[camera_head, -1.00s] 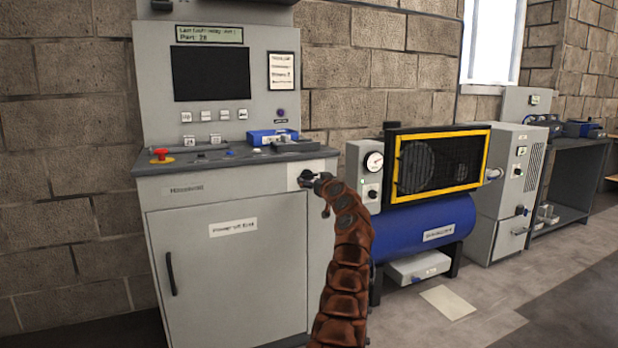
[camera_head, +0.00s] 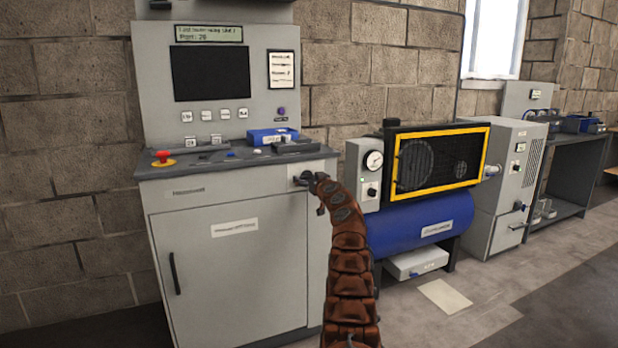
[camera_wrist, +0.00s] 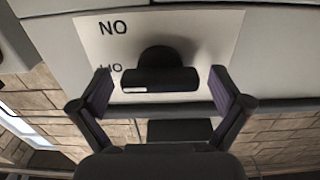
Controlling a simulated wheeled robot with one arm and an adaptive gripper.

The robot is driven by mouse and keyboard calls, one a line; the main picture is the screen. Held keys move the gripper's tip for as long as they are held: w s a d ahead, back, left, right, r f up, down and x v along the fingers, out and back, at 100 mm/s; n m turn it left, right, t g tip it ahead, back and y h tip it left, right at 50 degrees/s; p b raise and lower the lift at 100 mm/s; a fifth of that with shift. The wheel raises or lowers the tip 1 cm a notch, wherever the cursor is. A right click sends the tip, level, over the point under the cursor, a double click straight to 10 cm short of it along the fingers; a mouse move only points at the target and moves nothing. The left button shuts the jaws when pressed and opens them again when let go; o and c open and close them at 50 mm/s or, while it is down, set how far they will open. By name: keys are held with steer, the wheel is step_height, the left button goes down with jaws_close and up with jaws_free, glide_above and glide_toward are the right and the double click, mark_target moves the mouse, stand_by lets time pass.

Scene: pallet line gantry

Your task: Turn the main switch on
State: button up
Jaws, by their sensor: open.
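The main switch is a dark knob (camera_wrist: 160,80) on a white plate (camera_wrist: 215,30) in the wrist view. Its dark bar lies crosswise, with a pale mark at its left end. The plate reads "NO" at the upper left, which looks like "ON" seen upside down; a second label below is partly hidden by my finger. My gripper (camera_wrist: 160,92) is open, with one finger on each side of the knob and a gap to both. In the head view my gripper (camera_head: 312,184) is at the white plate (camera_head: 298,173) on the cabinet's upper right front, covering most of the switch.
The grey cabinet (camera_head: 240,270) carries a red stop button (camera_head: 163,157), a blue box (camera_head: 270,136) and a dark screen (camera_head: 211,73). A blue compressor (camera_head: 420,222) with a yellow-framed guard (camera_head: 440,161) stands close to the right of my arm.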

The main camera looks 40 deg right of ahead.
steer(key=shift+c, duration=0.2)
steer(key=c, duration=1.1)
steer(key=shift+r+m, duration=0.1)
steer(key=shift+m, duration=0.3)
steer(key=m+p, duration=0.1)
steer(key=m, duration=0.2)
steer(key=shift+m, duration=0.4)
steer(key=m, duration=0.4)
steer(key=m+p, duration=0.1)
steer(key=m, duration=0.4)
steer(key=m+p, duration=0.1)
steer(key=m, duration=0.3)
steer(key=shift+d, duration=0.1)
steer(key=shift+m, duration=0.3)
